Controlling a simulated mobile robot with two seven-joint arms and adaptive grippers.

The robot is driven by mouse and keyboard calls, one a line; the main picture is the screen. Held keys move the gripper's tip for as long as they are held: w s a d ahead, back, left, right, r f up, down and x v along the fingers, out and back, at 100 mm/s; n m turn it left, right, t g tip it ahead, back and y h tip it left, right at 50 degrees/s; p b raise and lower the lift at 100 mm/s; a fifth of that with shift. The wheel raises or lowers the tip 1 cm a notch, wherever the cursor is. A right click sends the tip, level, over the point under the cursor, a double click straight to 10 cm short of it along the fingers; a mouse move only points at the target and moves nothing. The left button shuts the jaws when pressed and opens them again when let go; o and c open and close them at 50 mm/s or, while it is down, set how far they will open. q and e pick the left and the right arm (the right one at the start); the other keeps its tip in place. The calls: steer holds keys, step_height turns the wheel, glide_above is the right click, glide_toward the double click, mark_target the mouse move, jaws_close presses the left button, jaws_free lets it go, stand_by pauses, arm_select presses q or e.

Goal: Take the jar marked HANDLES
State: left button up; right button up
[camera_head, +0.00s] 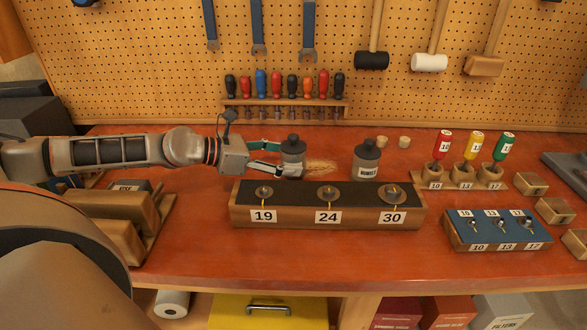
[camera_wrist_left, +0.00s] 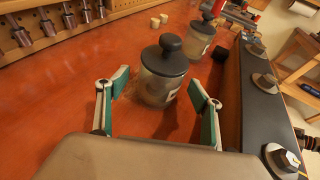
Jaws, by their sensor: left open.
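Two glass jars with dark knobbed lids stand upright on the red-brown bench. The right jar (camera_head: 367,162) has a white label that seems to read HANDLES, though it is small; it also shows farther off in the left wrist view (camera_wrist_left: 198,45). The left jar (camera_head: 292,160) is at my left gripper (camera_head: 281,158), and a finger covers part of it, so I cannot read its label. In the left wrist view this nearer jar (camera_wrist_left: 160,82) stands between and just beyond the open fingertips (camera_wrist_left: 158,88). My right gripper is not in view.
A long wooden block (camera_head: 328,218) marked 19, 24 and 30 lies in front of the jars. Two corks (camera_head: 404,142) stand behind the right jar. A screwdriver rack (camera_head: 285,102) is behind.

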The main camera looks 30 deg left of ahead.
mark_target(293, 135)
arm_select(q)
steer(key=shift+w+d+p, duration=0.4)
steer(key=shift+w+p, duration=0.1)
steer(key=shift+w, duration=0.1)
steer(key=shift+w+d+f, duration=0.15)
steer(key=shift+w, duration=0.1)
steer(key=shift+w+d+f, duration=0.15)
steer(key=shift+f, duration=0.1)
steer(key=c, duration=1.7)
steer(key=shift+r, duration=0.1)
steer(key=shift+c, duration=0.7)
steer(key=shift+r, duration=0.2)
step_height(293, 135, up, 6)
steer(key=shift+r+p, duration=0.15)
steer(key=shift+p, duration=1)
step_height(293, 135, up, 13)
steer(key=shift+r, duration=0.15)
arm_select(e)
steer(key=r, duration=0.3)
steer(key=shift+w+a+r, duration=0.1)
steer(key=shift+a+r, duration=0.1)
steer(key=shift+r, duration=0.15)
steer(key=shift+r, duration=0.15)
